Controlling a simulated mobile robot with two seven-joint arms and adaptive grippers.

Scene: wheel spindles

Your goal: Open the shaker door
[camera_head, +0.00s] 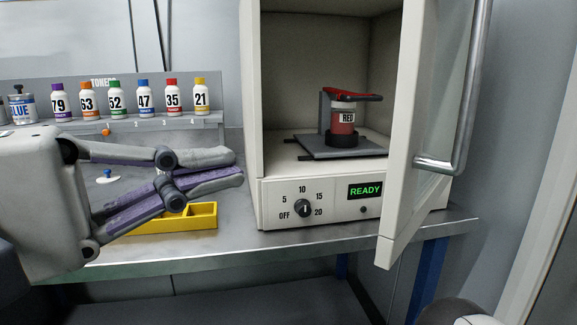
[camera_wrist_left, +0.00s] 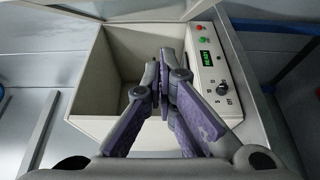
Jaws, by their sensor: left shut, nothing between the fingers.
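The shaker (camera_head: 255,120) is a pale cabinet on the bench. Its door (camera_head: 410,140) stands open, swung out to the right, with a long metal handle (camera_head: 466,120) on its outer side. Inside, a red-labelled can (camera_head: 343,119) sits upright on a grey platform under a red clamp. My left gripper (camera_head: 240,166) is shut and empty, left of the shaker and apart from the door and handle. In the left wrist view, the shut fingers (camera_wrist_left: 165,60) point at a pale box with a control panel (camera_wrist_left: 215,75).
The shaker's front panel has a knob (camera_head: 303,208) and a green READY display (camera_head: 365,191). A yellow tray (camera_head: 185,222) lies on the bench (camera_head: 140,252) below my left gripper. Several toner bottles (camera_head: 116,101) stand on a rack behind. A wall closes off the right side.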

